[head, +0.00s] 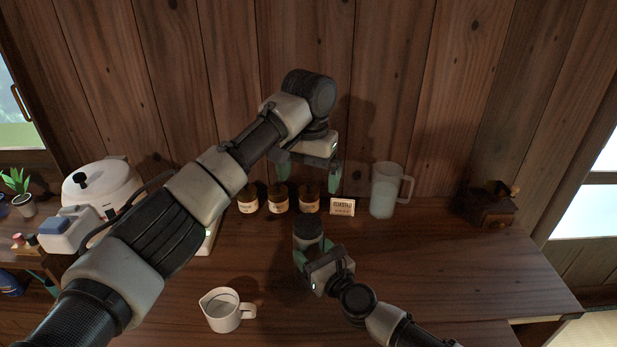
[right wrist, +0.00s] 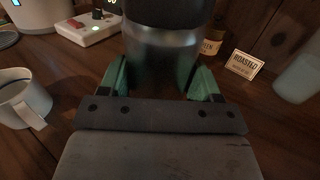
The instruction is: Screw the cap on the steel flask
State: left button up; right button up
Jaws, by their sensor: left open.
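The steel flask (head: 307,244) stands upright on the wooden table near the middle, with a dark upper part (head: 308,228). In the right wrist view its steel body (right wrist: 165,62) fills the space between my green fingertips, and its top runs out of the frame. My right gripper (head: 313,254) appears shut on the flask's body, with one finger on each side. I cannot tell whether the dark upper part is the cap, or how tightly it sits. My left gripper (head: 309,172) is above and behind the flask, pointing down, open and seemingly empty.
Several brown jars (head: 278,198) and a small label card (head: 342,206) line the back, beside a frosted pitcher (head: 384,190). A dark box (head: 487,206) stands right, a white jug (head: 222,310) at the front, a rice cooker (head: 100,186) left. The right tabletop is clear.

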jog(key=o, duration=0.5)
jog(key=shift+c, duration=0.2)
jog(key=v, duration=1)
jog(key=shift+s+d+p, duration=0.15)
jog(key=shift+s+p, duration=0.15)
jog(key=shift+s, duration=0.05)
jog(key=shift+f, duration=0.1)
